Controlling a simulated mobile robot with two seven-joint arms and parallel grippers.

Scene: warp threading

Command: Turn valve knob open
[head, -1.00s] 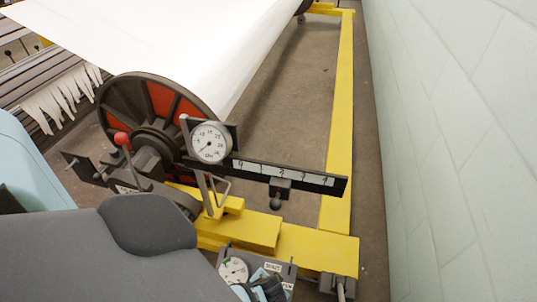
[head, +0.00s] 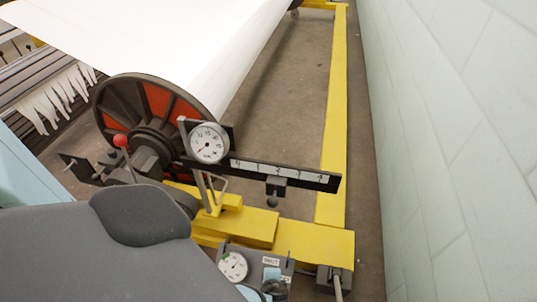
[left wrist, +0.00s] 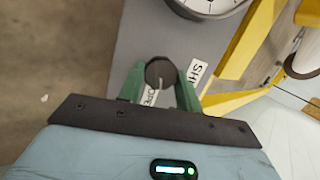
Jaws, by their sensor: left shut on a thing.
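The valve knob (left wrist: 160,72) is a dark round knob with a pale pointer line, on a grey panel (left wrist: 135,35) in the left wrist view. My left gripper (left wrist: 161,80) has its green fingers on both sides of the knob and is shut on it. A SHUT label (left wrist: 197,71) lies right of the knob, and an OPEN label (left wrist: 149,96) is partly hidden by the fingers. In the head view the panel (head: 228,253) is at bottom centre, with a small white gauge (head: 233,266); the knob cannot be made out there. My right gripper is not in view.
A yellow frame (head: 313,243) runs behind the panel. Beyond it are a large dial (head: 208,143), a scale bar (head: 300,174), a red-tipped lever (head: 121,141) and a roll of white cloth (head: 170,45). A pale wall (head: 450,130) closes off the right side.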

